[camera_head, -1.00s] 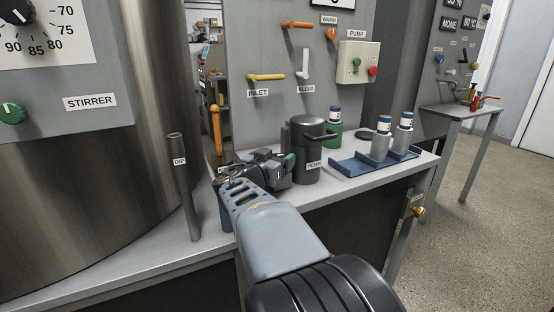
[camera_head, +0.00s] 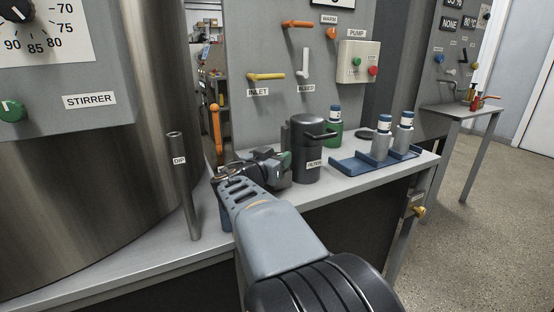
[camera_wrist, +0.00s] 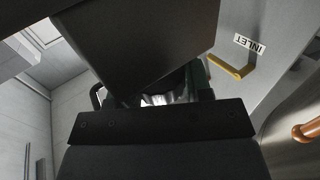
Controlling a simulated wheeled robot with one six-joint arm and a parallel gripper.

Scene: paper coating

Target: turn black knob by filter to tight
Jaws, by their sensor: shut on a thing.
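The black filter (camera_head: 305,165) is a dark cylinder with a side handle, standing on the grey bench and labelled FILTER. My gripper (camera_head: 286,165) is at the filter's left side, low over the bench. In the wrist view, my gripper (camera_wrist: 155,97) has its jaws around a dark part just under a large dark body that fills the top of the picture. I take this part to be the black knob, shut between the fingers. The knob is mostly hidden in both views, so its turn position cannot be read.
A blue tray (camera_head: 349,168) with grey bottles stands right of the filter, and a green bottle (camera_head: 334,133) behind it. The DIP tube (camera_head: 184,190) rises at the left. The yellow INLET lever (camera_head: 266,77) is on the panel behind. Bench space shows in front of the tray.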

